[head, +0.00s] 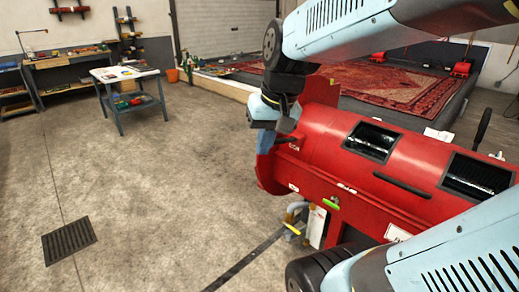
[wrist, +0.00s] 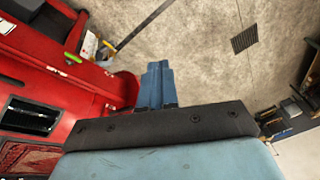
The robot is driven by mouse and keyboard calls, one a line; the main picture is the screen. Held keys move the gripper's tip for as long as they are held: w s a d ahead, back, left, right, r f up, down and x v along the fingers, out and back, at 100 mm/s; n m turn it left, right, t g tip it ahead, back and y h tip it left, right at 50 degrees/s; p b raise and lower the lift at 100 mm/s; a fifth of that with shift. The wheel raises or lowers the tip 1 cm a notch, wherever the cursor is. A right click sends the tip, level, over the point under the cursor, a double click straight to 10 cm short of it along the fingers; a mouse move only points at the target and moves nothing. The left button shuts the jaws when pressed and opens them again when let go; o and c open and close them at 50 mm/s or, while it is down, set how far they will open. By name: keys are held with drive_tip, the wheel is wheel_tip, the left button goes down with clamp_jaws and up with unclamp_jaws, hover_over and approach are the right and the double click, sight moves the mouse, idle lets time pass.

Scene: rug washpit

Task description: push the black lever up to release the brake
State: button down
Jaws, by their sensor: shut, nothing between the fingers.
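A red drum machine (head: 325,135) fills the right of the head view and the left of the wrist view (wrist: 60,75). A black lever (head: 482,125) stands up, tilted, at its far right side in the head view. A black bar handle (head: 402,186) lies along the drum's front; I cannot tell which of the two is the brake lever. My gripper (head: 264,143) points down by the left end of the machine, well away from both. Its blue fingers (wrist: 157,70) are together and empty. Neither black part is clear in the wrist view.
A green handle (head: 331,204) and a pipe fitting with a yellow handle (head: 291,228) are on and below the machine's front. A small table (head: 127,73) stands back left. A floor drain (head: 69,240) lies left. A patterned rug (head: 370,82) lies behind. The concrete floor at left is open.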

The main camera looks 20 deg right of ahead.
drive_tip(key=w+d+f+m+g+y, duration=0.1)
drive_tip(key=w+d+f+m+y, duration=0.1)
drive_tip(key=w+f+m+y, duration=0.75)
drive_tip(key=w+d+f+m+y, duration=0.1)
drive_tip(key=w+f+m+y, duration=0.2)
drive_tip(key=w+f+y, duration=0.75)
drive_tip(key=w+d+f+m+t+h, duration=0.4)
drive_tip(key=w+d+f+m+t, duration=0.3)
drive_tip(key=w+d+m+t, duration=0.45)
drive_tip(key=s+d+f+m+t+h, duration=0.1)
drive_tip(key=d+f+m+t+h, duration=0.9)
drive_tip(key=d+f+m+h, duration=0.2)
drive_tip(key=shift+s+d+f+h, duration=0.2)
drive_tip(key=shift+d+f+h, duration=0.4)
drive_tip(key=shift+d+f, duration=0.1)
